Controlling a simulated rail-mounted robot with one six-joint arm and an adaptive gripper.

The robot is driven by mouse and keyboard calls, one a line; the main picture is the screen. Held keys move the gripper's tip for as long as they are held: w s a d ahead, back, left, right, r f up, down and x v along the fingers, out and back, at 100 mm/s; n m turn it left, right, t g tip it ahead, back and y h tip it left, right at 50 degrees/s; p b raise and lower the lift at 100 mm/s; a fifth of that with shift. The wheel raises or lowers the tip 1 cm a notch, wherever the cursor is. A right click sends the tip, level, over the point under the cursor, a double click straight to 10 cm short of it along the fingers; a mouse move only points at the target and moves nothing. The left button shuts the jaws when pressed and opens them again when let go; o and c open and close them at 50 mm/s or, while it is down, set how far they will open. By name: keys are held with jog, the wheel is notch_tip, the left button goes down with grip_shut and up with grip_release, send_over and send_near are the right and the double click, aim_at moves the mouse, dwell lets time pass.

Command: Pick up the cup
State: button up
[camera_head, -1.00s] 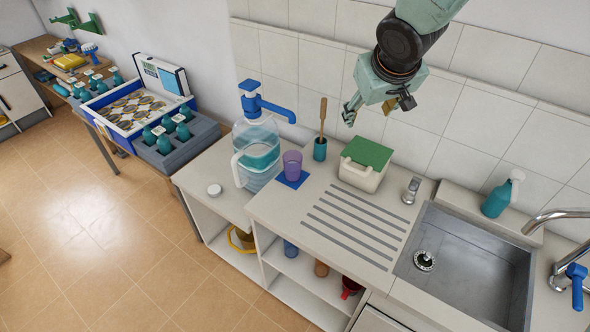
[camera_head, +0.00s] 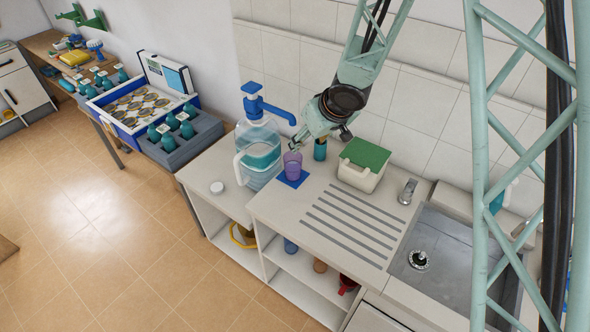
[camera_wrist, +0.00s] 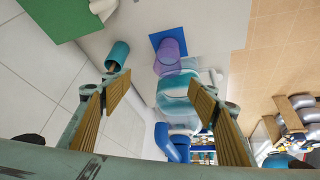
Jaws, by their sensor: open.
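In the wrist view the cup (camera_wrist: 170,54) shows beyond the fingertips, on the blue mat (camera_wrist: 158,40), partly overlapped by the clear jug (camera_wrist: 180,88). My gripper (camera_head: 304,145) is above and slightly right of the cup, close to it but apart. In the wrist view my gripper (camera_wrist: 158,90) has its two ribbed fingers spread wide with nothing held between them.
The jug with a blue pump (camera_head: 257,145) stands left of the cup. A teal holder (camera_head: 320,149) and a green-lidded box (camera_head: 362,164) stand to the right. A sink (camera_head: 440,250) is further right. Grooved counter in front is clear.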

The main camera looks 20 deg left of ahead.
jog(key=shift+s+a+f, duration=0.35)
jog(key=shift+a+f, duration=0.45)
jog(key=shift+a, duration=0.05)
jog(key=b, duration=0.3)
send_near(293, 158)
jog(key=shift+s+a+f, duration=0.35)
jog(key=shift+s+f, duration=0.25)
jog(key=shift+s, duration=0.1)
jog(key=shift+f, duration=0.1)
jog(key=shift+b+x, duration=0.35)
jog(key=shift+x, duration=2.15)
jog(key=shift+w+a, duration=0.1)
jog(key=shift+w, duration=0.05)
jog(key=shift+c, duration=0.4)
jog(key=c, duration=1.3)
